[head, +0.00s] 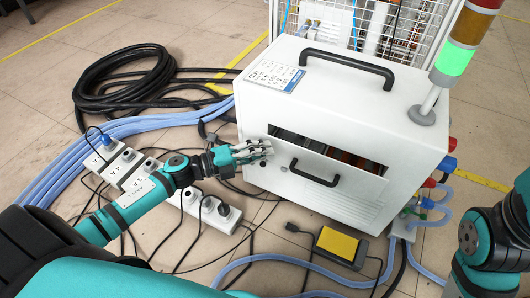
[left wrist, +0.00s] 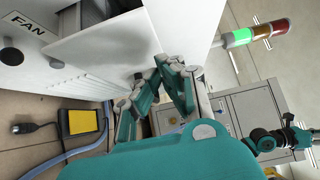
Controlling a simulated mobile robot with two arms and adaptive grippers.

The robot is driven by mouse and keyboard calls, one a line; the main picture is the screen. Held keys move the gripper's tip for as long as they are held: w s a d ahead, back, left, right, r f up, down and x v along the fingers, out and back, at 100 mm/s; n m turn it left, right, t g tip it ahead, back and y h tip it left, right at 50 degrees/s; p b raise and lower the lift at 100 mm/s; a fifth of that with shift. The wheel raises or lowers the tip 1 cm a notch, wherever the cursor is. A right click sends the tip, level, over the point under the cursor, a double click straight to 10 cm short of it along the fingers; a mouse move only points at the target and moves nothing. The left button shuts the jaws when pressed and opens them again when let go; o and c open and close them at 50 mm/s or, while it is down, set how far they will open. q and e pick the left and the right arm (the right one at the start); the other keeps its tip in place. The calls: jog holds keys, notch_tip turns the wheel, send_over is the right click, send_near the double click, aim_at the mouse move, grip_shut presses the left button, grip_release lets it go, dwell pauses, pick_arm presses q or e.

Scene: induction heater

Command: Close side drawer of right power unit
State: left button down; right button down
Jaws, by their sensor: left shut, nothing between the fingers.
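The white power unit (head: 345,95) stands on the floor with a black handle on top. Its side drawer (head: 318,192) is pulled partly out, with a dark gap above its front panel and orange-brown parts inside. The drawer has a black handle (head: 314,174). My left gripper (head: 262,150) is shut and empty, at the left end of the drawer front; I cannot tell whether it touches. In the left wrist view, the drawer (left wrist: 100,40) sticks out beside my left fingers (left wrist: 158,80). My right arm shows at the right edge of the head view, its gripper out of frame.
Power strips (head: 118,162) and blue hoses (head: 120,125) lie left of the unit, with a coiled black cable (head: 125,80) behind. A yellow-topped pedal (head: 339,245) sits on the floor in front. A signal tower (head: 455,60) lit green rises at the unit's right corner.

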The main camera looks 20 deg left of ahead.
aim_at(275, 141)
pick_arm(q)
jog(key=shift+w, duration=0.55)
jog(key=shift+w, duration=0.25)
jog(key=shift+w+r, duration=0.1)
jog(key=shift+w, duration=1)
